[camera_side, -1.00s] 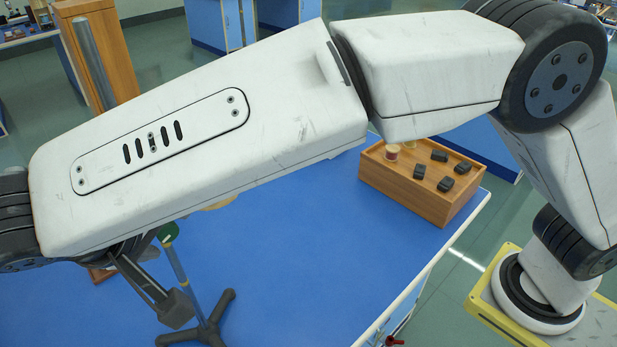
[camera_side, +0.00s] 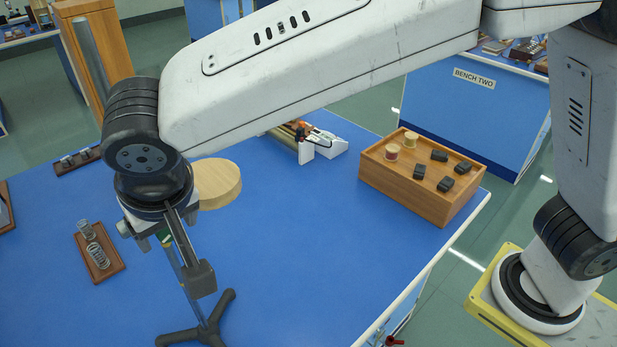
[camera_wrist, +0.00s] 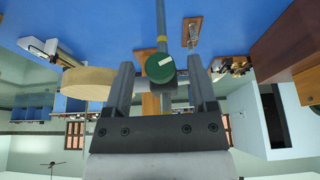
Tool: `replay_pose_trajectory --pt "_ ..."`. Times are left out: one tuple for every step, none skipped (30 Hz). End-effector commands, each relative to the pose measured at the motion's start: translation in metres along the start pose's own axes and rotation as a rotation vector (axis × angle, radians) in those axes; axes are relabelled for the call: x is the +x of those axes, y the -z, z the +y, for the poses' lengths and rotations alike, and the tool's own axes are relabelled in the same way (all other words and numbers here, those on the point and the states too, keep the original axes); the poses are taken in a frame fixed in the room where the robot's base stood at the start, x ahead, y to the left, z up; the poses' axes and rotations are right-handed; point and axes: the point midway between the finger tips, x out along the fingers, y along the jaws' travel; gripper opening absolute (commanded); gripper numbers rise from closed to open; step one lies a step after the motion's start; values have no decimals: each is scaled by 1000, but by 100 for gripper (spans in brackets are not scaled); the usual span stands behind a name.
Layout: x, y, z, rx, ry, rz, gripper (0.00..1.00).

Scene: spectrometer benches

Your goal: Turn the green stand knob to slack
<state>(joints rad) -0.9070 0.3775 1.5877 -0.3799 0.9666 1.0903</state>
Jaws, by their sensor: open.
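The green stand knob (camera_wrist: 160,68), round with a white mark on its face, sits on the stand's rod (camera_wrist: 161,25) in the wrist view. My gripper (camera_wrist: 161,63) is open, with one finger on each side of the knob and a visible gap to both. In the side view my gripper (camera_side: 198,278) points down in front of the rod, and only a sliver of the green knob (camera_side: 165,238) shows behind it. The black tripod base (camera_side: 207,334) stands on the blue bench. Whether the fingers are level with the knob in depth is unclear.
A round wooden disc (camera_side: 217,184) lies behind my wrist. A wooden plaque with a glass piece (camera_side: 98,252) lies to the left. A wooden box (camera_side: 410,196) with dark blocks and spools stands at the right. The blue bench top between them is clear.

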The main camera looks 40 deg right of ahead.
Motion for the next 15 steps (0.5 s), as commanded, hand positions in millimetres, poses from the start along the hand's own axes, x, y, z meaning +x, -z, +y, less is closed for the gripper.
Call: replay_pose_trajectory --pt "-4 0 0 6 14 1 73" --pt "-10 0 0 4 14 2 73" --pt "-16 0 0 4 12 2 73" --pt "-20 0 0 3 12 2 73" --pt "-24 0 -1 3 12 2 73" --pt "-30 0 0 3 12 2 73" --pt "-34 0 0 3 12 2 73" --pt "-38 0 0 3 12 2 73" --pt "-44 0 0 3 10 1 73" --pt "-48 0 0 3 10 1 73" --pt "-52 0 0 4 11 2 73" --pt "-58 0 0 4 10 2 73" --pt "-62 0 0 3 11 2 73" --pt "-66 0 0 3 10 2 73" --pt "-72 0 0 3 9 2 73"
